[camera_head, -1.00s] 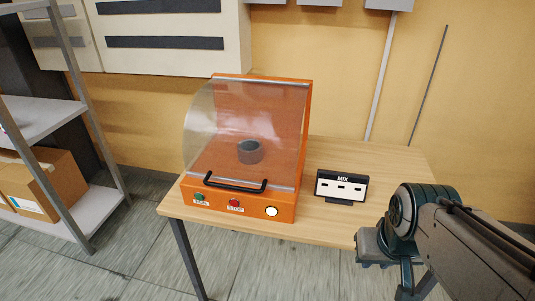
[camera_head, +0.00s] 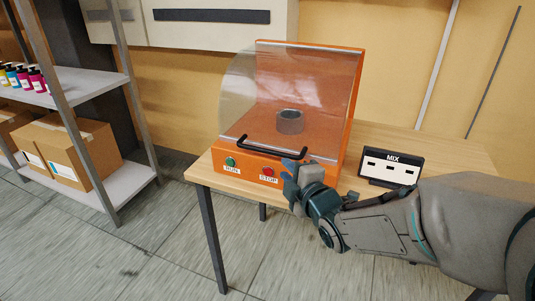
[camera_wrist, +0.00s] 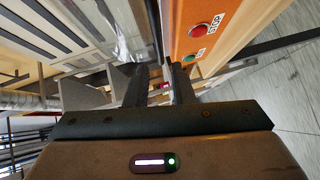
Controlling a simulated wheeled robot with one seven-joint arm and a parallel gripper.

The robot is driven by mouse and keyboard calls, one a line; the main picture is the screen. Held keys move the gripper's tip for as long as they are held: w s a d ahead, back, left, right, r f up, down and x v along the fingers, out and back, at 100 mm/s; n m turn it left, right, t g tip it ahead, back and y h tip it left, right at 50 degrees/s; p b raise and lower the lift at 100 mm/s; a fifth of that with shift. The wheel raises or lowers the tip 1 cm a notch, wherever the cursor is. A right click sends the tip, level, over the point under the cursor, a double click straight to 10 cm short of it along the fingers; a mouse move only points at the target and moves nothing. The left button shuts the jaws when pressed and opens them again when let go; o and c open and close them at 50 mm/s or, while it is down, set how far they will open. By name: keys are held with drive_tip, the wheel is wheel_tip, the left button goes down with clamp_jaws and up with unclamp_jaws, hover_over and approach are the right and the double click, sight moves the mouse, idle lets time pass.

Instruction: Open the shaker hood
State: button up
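The orange shaker (camera_head: 345,105) stands on the table with its clear curved hood (camera_head: 240,95) down over the front. The hood's black handle (camera_head: 270,152) runs along its lower front edge. A grey round cup (camera_head: 290,122) sits inside. My gripper (camera_head: 296,172) is in front of the shaker's right front corner, near the handle's right end and overlapping the control panel. Contact with the handle cannot be made out. In the wrist view, my gripper's fingers (camera_wrist: 157,80) are apart with nothing clearly between them, and the orange panel (camera_wrist: 190,45) is close on the right.
The green RUN button (camera_head: 230,161) and red STOP button (camera_head: 267,171) are on the panel. A black MIX sign (camera_head: 390,168) stands right of the shaker on the wooden table (camera_head: 440,150). A shelf with boxes (camera_head: 70,150) is at the left; floor between is clear.

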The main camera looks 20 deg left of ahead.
sight(267, 152)
drive_tip(key=x, duration=1.4)
drive_tip(key=shift+s+a+r+p, duration=0.15)
drive_tip(key=shift+s+a+p, duration=0.05)
drive_tip(key=shift+a+p, duration=0.15)
drive_tip(key=shift+c, duration=0.3)
drive_tip(key=shift+r, duration=0.1)
clamp_jaws()
